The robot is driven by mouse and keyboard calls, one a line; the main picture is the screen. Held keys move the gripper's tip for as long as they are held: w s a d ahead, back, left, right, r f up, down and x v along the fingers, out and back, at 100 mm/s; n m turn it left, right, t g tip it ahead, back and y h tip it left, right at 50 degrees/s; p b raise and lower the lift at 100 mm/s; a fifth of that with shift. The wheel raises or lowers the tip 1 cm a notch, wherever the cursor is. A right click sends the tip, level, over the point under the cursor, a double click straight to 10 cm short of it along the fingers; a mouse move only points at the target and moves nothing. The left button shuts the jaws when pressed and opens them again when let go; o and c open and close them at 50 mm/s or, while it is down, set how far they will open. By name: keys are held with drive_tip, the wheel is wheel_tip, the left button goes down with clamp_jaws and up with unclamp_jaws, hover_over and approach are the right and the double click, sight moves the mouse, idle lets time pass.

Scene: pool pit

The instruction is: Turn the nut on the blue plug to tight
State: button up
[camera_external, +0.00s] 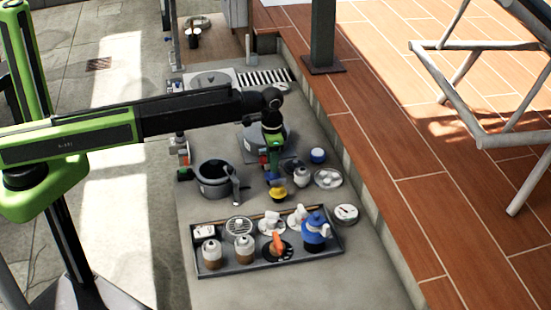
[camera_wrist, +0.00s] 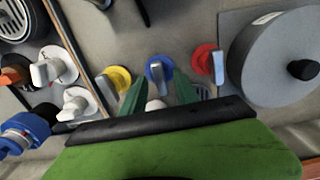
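The blue plug (camera_wrist: 149,75) is a round blue disc with a grey-blue wing nut (camera_wrist: 158,69) standing on it, upper middle of the wrist view. My gripper (camera_wrist: 160,90) is open, its two green fingers pointing at the plug. The nut lies ahead of the gap between the fingertips; I cannot tell whether either finger touches it. In the external view my gripper (camera_external: 273,173) points down near the yellow plug (camera_external: 277,194), and the blue plug is hidden or too small to make out.
A yellow plug (camera_wrist: 118,80) and a red plug (camera_wrist: 204,60) flank the blue one, each with a grey wing nut. A large grey cylinder (camera_wrist: 262,72) stands to the right. A tray (camera_external: 219,266) holds several fittings and a blue-capped part (camera_external: 316,228). A black pot (camera_external: 205,184) stands left.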

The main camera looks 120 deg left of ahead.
wheel_tip(320, 180, up, 17)
drive_tip(key=p, duration=1.7)
drive_tip(key=shift+r, duration=0.2)
